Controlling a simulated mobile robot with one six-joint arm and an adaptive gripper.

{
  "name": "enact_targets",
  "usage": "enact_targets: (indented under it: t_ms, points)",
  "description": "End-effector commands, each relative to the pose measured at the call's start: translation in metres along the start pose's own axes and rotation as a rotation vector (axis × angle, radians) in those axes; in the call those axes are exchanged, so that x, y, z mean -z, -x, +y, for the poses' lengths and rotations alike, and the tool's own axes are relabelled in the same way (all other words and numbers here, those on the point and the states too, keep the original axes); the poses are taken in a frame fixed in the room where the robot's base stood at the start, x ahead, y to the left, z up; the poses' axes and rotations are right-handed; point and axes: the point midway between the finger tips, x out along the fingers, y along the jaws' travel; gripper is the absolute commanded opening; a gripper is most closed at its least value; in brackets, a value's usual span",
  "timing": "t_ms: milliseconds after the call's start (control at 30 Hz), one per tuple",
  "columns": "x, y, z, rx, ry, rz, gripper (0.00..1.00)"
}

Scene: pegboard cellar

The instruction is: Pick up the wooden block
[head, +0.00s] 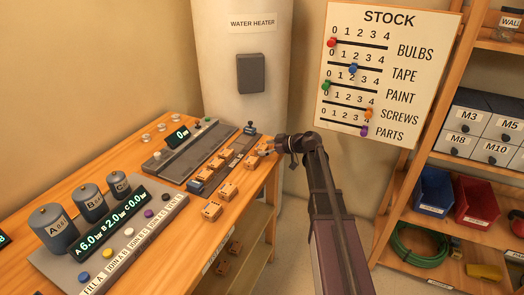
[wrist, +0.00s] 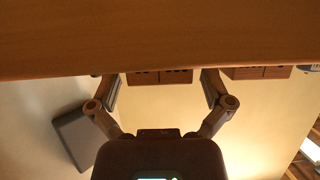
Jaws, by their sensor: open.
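Several small orange-brown wooden blocks sit on the bench in the head view. One block (head: 265,150) lies nearest my gripper, with another block (head: 251,162) in front of it. A block (head: 211,211) stands apart, nearer the front edge. I cannot tell which one the task means. My gripper (head: 277,146) is at the bench's right edge, just right of the nearest block. In the wrist view my gripper (wrist: 163,82) has its fingers spread apart. A block-like brown shape (wrist: 160,77) shows between the fingertips, partly cut off by a wooden surface; no contact is visible.
The wooden bench (head: 160,262) carries a panel with canisters and buttons (head: 108,277) at the left and a grey track (head: 185,152) behind the blocks. The water heater (head: 243,40) stands behind. A shelf with blue (head: 433,190) and red bins (head: 476,202) is at the right.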

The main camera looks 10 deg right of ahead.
Motion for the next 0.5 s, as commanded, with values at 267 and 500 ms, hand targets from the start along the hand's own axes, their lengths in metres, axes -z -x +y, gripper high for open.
enact_targets:
  t_ms: [267,500]
  points:
    - [-0.0001,0.0001,0.0001,0.0,0.0,0.0,0.49]
    - [-0.0002,0.0001,0.0001,0.0,0.0,0.0,0.37]
